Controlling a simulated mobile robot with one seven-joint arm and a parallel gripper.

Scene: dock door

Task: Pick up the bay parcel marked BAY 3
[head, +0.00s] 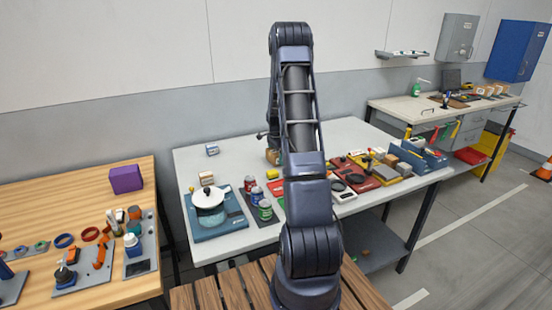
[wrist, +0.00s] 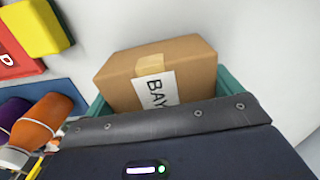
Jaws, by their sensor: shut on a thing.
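A brown cardboard parcel (wrist: 190,67) fills the middle of the wrist view, with tan tape and a white label reading "BAY"; the rest of the label is hidden behind my gripper. My gripper (wrist: 165,122) lies across the lower part of this view and is shut on the parcel; its fingertips are not clearly seen. Teal edges show on both sides of the parcel, and I cannot tell what they belong to. In the head view a small brown box (head: 273,156) shows beside my arm at the middle table, and my arm hides most of the gripper area.
A wooden table with a purple box (head: 126,179) stands at the left.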

